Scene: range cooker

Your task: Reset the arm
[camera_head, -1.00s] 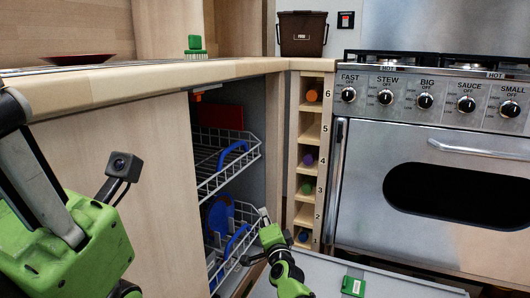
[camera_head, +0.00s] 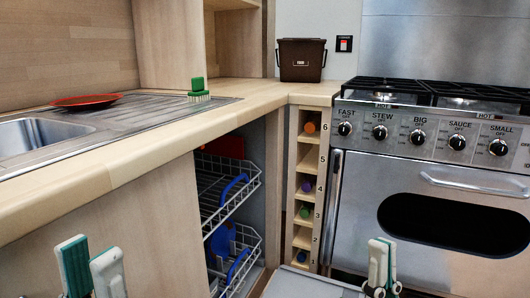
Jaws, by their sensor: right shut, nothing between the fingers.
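My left gripper (camera_head: 90,266) is at the lower left, in front of the pale wooden cabinet side. Its two white and teal fingers point up, and I cannot tell whether they are open or shut. My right gripper (camera_head: 381,265) is at the lower right, in front of the oven (camera_head: 440,255). Its fingers are together with nothing between them. The rest of both arms is below the picture edge.
A wooden counter (camera_head: 150,160) holds a sink (camera_head: 40,135), a red plate (camera_head: 86,101), a green brush (camera_head: 198,90) and a brown bin (camera_head: 302,60). The open dishwasher's racks (camera_head: 222,195) stand beneath, beside a numbered shelf (camera_head: 303,240). The dishwasher door (camera_head: 310,284) lies lowered in front.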

